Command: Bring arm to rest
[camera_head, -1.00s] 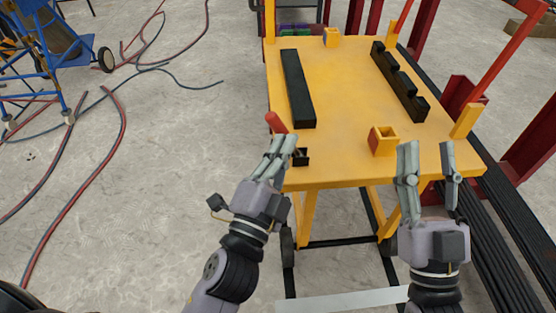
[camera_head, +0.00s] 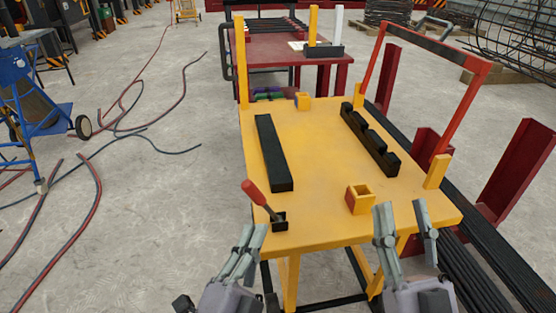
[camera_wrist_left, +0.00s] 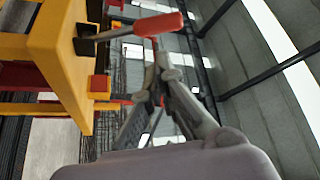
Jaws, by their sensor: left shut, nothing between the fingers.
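My left gripper (camera_head: 252,236) is shut and empty at the near left corner of the yellow cart. It also shows in the left wrist view (camera_wrist_left: 160,58), fingers together, their tips close below the red handle in the picture; I cannot tell whether they touch. The red-handled tool (camera_head: 255,193) leans to the left, its shaft in a small black holder (camera_head: 280,226) on the cart's corner. In the left wrist view its red handle (camera_wrist_left: 158,24) lies across the top. My right gripper (camera_head: 404,206) is open and empty, by the cart's near right edge.
The yellow cart top (camera_head: 315,165) carries a black bar (camera_head: 273,152), a notched black rack (camera_head: 370,140) and a small yellow box (camera_head: 359,199). A red table (camera_head: 285,52) stands behind. Hoses (camera_head: 85,210) lie on the left floor. Dark bars (camera_head: 468,250) lie at right.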

